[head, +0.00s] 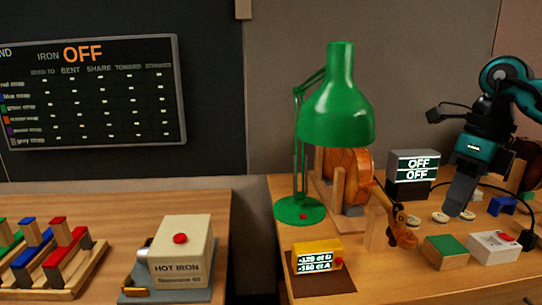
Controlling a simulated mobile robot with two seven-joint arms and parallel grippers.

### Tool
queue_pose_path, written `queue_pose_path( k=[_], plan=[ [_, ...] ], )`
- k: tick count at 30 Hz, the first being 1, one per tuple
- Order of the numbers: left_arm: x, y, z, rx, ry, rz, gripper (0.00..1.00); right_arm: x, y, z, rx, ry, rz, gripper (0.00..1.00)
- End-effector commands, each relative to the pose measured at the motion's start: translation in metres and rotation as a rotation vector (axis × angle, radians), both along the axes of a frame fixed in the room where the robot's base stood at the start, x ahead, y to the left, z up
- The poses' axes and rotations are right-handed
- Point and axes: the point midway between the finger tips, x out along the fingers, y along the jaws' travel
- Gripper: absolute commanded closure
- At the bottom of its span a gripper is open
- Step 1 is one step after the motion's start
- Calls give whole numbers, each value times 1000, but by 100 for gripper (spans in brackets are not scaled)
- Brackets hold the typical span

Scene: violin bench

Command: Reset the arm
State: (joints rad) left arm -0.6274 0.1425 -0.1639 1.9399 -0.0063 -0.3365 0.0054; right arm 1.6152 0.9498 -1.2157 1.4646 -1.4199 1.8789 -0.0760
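My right arm comes in from the right edge, with a teal and black wrist. My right gripper (457,205) points down over the right bench, in front of the grey display box and above the small round pale discs. Its fingers show as one dark grey slab, seen nearly edge-on, so I cannot tell whether they are apart. I see nothing held at the tip. My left arm and gripper are not in view.
A green lamp (338,115) stands over a violin (348,178) on the right bench. A display box (414,162) reads OFF twice. A yellow meter (317,256), green block (446,252) and white switch box (494,248) lie in front. The hot iron box (181,250) and colored strips are left, across a gap.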

Motion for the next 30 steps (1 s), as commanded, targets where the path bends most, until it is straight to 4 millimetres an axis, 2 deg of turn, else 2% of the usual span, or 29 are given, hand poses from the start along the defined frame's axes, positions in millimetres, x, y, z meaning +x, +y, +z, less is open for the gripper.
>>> queue_pose_path(
  k=[1, 9, 12, 17, 20, 23, 26, 30],
  plan=[
    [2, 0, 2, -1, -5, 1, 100, 1, 12, -14, 58, 8, 11, 78],
    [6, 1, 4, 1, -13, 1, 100, -5, 89, -77, 479, 53, -10, 78],
    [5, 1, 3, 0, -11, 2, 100, -10, 117, -94, 668, 80, -75, 78],
    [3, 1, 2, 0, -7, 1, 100, -14, 147, -113, 952, 129, -245, 78],
    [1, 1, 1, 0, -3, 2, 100, -15, 154, -123, 1107, 161, -392, 78],
    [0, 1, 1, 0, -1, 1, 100, -13, 153, -135, 1242, 190, -567, 78],
    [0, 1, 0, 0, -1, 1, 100, -11, 144, -151, 1350, 218, -769, 78],
    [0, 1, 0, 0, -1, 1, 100, -11, 120, -183, 1449, 250, -1088, 78]
  ],
)
